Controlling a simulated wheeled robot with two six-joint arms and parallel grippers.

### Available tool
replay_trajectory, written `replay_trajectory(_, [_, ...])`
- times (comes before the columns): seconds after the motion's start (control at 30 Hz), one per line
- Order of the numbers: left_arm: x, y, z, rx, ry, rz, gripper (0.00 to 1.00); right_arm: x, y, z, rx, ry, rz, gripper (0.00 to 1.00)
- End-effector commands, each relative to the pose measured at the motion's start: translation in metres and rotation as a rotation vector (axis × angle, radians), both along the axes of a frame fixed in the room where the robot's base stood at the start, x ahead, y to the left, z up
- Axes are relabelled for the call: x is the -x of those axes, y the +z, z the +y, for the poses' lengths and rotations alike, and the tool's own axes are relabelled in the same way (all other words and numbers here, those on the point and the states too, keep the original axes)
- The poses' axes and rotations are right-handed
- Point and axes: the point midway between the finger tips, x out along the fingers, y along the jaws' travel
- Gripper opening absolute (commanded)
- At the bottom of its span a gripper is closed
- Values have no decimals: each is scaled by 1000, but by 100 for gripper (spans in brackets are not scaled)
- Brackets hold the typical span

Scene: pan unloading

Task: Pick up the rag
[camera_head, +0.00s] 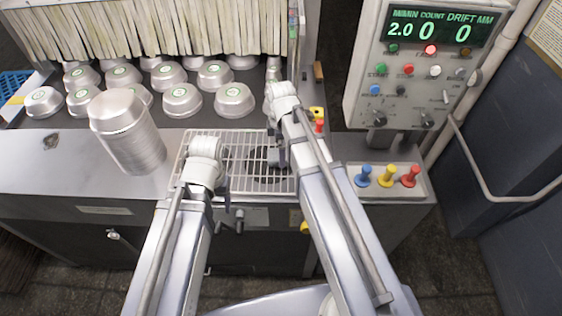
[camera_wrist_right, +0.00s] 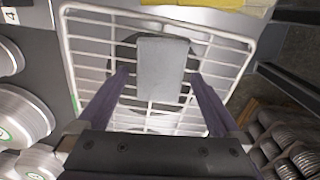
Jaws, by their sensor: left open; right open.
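A flat grey rectangular piece that looks like the rag (camera_wrist_right: 162,68) lies over the wire rack in the right wrist view, above a dark round shape. My right gripper (camera_wrist_right: 163,86) is open, with its two dark fingers apart on either side of the grey piece and nothing visibly held. In the head view my right gripper (camera_head: 277,156) is above the right part of the rack, and I cannot make out the rag there. My left gripper (camera_head: 229,220) is open and empty at the front edge of the counter, left of the right gripper.
The wire rack (camera_head: 240,140) sits on the steel counter (camera_head: 60,170). A tall stack of metal pans (camera_head: 128,135) stands left of it. Several upturned pans (camera_head: 182,99) lie behind, before a strip curtain (camera_head: 150,28). A control panel (camera_head: 425,70) and coloured levers (camera_head: 387,178) are at right.

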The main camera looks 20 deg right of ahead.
Motion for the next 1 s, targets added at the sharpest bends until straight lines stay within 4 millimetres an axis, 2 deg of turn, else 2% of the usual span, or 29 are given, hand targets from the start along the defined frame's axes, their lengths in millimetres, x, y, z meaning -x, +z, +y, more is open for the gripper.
replay_trajectory(0.03, [0, -13, 0, 0, 0, 0, 70, 0, -13, 0, 0, 0, -1, 100])
replay_trajectory(0.1, [0, -18, 0, 0, 1, 0, 70, 0, -18, 0, 0, 0, -1, 100])
replay_trajectory(0.4, [0, -18, 0, 0, 1, 0, 70, 0, -18, 0, 1, 0, -2, 100])
replay_trajectory(1.0, [0, -18, 0, 0, 1, 0, 70, 0, -18, 0, 1, 0, -2, 32])
